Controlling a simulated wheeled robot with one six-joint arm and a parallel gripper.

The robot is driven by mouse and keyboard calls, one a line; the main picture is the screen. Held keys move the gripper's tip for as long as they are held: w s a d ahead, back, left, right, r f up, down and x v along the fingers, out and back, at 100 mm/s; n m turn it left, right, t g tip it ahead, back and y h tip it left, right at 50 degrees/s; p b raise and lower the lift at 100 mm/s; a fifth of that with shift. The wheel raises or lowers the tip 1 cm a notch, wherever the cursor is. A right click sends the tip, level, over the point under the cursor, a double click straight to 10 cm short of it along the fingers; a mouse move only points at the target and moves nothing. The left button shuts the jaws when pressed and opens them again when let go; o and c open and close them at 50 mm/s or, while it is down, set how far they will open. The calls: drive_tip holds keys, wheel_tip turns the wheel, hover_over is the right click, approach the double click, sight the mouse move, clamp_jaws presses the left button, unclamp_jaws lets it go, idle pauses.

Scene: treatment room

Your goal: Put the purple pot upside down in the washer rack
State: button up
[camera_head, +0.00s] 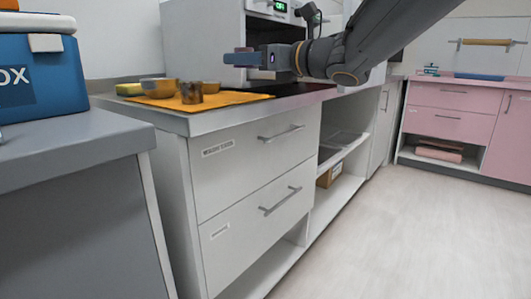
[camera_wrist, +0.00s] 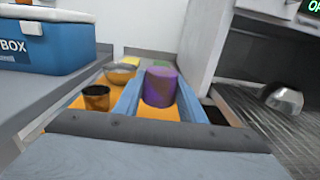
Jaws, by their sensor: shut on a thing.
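The purple pot (camera_wrist: 160,88) is between the two blue fingers of my gripper (camera_head: 240,58), which is shut on it. In the wrist view the pot has brownish patches; I cannot tell which end is its opening. In the head view the fingers mostly hide it. My gripper is above the counter, in front of the white washer cabinet (camera_head: 203,45). In the wrist view the washer's dark rack (camera_wrist: 262,125) shows at the right, apart from the pot, with a metal bowl (camera_wrist: 283,100) on it.
An orange mat (camera_head: 225,99) on the counter holds a brown-stained cup (camera_head: 191,93) and a yellowish bowl (camera_head: 158,88). A yellow block (camera_head: 128,89) lies beside them. A blue cool box (camera_head: 40,80) stands on the grey counter at left. The floor at right is clear.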

sight(245, 98)
drive_tip(key=shift+f+b, duration=3.65)
drive_tip(key=shift+b, duration=0.15)
drive_tip(key=o, duration=0.9)
drive_tip(key=p+v, duration=0.2)
drive_tip(key=v, duration=0.5)
drive_tip(key=shift+s+d, duration=0.25)
drive_tip(key=shift+d, duration=0.1)
drive_tip(key=shift+s, duration=0.1)
